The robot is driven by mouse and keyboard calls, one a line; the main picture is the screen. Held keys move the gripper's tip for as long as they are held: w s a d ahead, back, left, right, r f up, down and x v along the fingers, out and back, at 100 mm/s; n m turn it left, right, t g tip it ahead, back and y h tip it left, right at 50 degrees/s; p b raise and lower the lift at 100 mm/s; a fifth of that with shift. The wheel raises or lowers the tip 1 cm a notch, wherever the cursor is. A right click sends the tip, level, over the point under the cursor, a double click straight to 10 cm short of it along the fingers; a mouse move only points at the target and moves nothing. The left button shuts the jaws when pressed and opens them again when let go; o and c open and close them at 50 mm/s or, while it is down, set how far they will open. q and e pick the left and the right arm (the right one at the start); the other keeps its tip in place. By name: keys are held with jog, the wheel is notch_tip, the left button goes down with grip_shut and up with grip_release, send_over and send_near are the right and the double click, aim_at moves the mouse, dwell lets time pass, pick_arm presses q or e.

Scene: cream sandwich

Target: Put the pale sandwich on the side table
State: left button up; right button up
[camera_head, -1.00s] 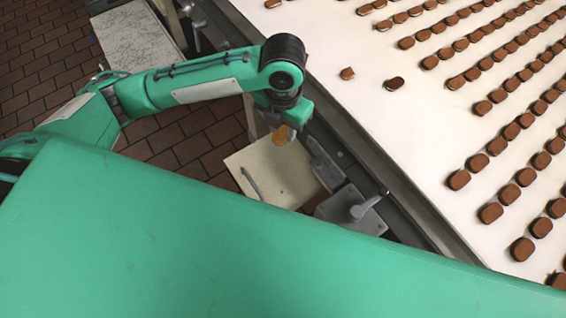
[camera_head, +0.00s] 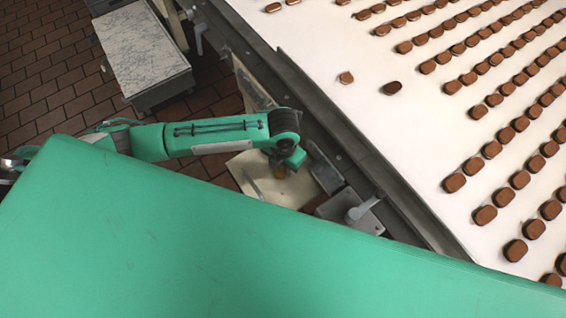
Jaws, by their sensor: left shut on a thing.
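The pale sandwich (camera_head: 280,172) shows as a small tan piece just below my left gripper (camera_head: 283,163). My left gripper is shut on it, and the jaws hide part of it. The sandwich is over the cream side table (camera_head: 257,187), a small flat surface beside the conveyor. I cannot tell whether the sandwich touches the table top. My green left arm comes in from the left above the table. My right gripper is out of view.
The white conveyor (camera_head: 420,150) carries rows of brown sandwiches (camera_head: 454,183), with a grey metal rail (camera_head: 340,140) along its near edge. A grey box with a lever (camera_head: 362,208) adjoins the side table. A marble-topped stand (camera_head: 145,55) is at the upper left.

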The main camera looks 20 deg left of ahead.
aim_at(283, 169)
pick_arm(q)
jog(key=shift+f, duration=0.2)
jog(key=o, duration=0.9)
jog(key=shift+r, duration=0.1)
notch_tip(283, 169, up, 12)
jog(key=shift+r+b, duration=0.1)
jog(key=shift+b, duration=1.05)
jog(key=shift+s, duration=0.1)
